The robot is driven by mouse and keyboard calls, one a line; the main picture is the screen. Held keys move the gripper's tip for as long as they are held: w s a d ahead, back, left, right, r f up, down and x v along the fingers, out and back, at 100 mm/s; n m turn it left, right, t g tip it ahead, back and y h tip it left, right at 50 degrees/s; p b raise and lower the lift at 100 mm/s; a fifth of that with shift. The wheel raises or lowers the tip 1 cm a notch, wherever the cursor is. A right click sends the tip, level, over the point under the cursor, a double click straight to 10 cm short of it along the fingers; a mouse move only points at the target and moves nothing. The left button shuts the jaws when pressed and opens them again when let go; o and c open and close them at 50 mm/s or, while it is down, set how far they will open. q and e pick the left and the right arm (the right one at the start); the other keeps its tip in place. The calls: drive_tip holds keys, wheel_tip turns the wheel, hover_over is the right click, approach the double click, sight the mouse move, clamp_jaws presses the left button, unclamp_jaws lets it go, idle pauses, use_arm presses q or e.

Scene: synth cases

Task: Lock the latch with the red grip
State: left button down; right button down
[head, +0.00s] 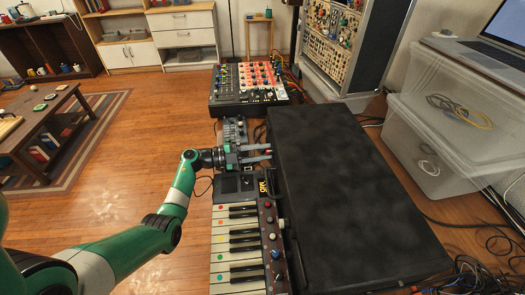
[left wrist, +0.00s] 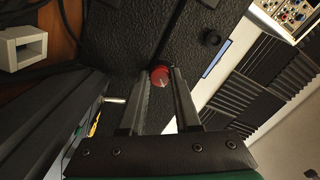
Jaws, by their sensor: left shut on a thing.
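A large black case (head: 345,190) fills the right middle of the head view. My left gripper (head: 268,152) is at the case's left side, with its fingers pointing at that side. In the left wrist view, the red grip (left wrist: 160,76) of the latch sits between the two fingertips, against the case's dark textured wall (left wrist: 130,40). The left gripper (left wrist: 160,82) is shut on the red grip. The rest of the latch is largely hidden by the fingers, and I cannot tell its position. My right gripper is in neither view.
A small keyboard (head: 238,245) stands just in front of the left gripper, close to the case. A mixer with red and orange knobs (head: 250,82) stands behind. Clear plastic bins (head: 450,130) are at the right. Cables lie around the case.

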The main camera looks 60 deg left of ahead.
use_arm(q)
drive_tip(key=c, duration=0.6)
unclamp_jaws()
drive_tip(key=p+v, duration=0.3)
drive_tip(key=v, duration=0.8)
drive_tip(key=shift+s+a, duration=0.1)
drive_tip(key=shift+s, duration=0.2)
